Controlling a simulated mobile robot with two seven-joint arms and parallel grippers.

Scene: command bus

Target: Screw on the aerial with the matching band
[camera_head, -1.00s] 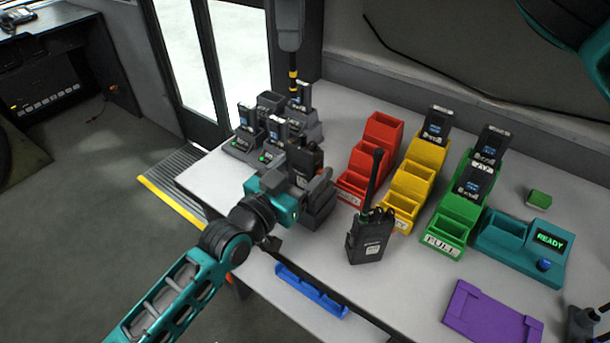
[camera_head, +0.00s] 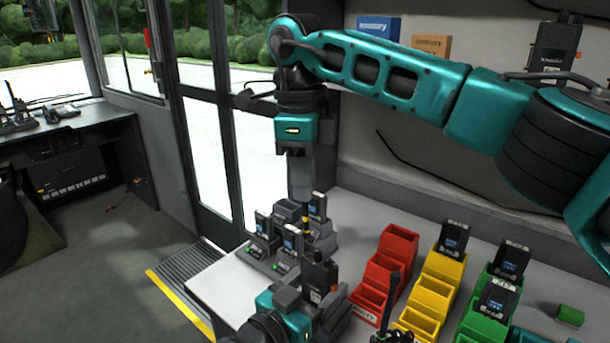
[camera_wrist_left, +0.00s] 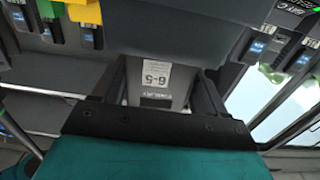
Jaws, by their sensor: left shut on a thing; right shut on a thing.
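My left gripper (camera_head: 322,300) is shut on a dark handheld radio (camera_head: 318,276) above the table's near left edge. In the left wrist view the radio's back (camera_wrist_left: 158,52) fills the space between the fingers, with a white label reading about "6-5", upside down. The colour of any band on the radio is not clear.
Charging docks with radios (camera_head: 262,240) stand behind the left gripper. Red (camera_head: 392,245), yellow (camera_head: 440,275) and green (camera_head: 482,325) bins stand to the right. Another radio's aerial (camera_head: 392,300) sticks up in front of them. My right arm spans the upper picture.

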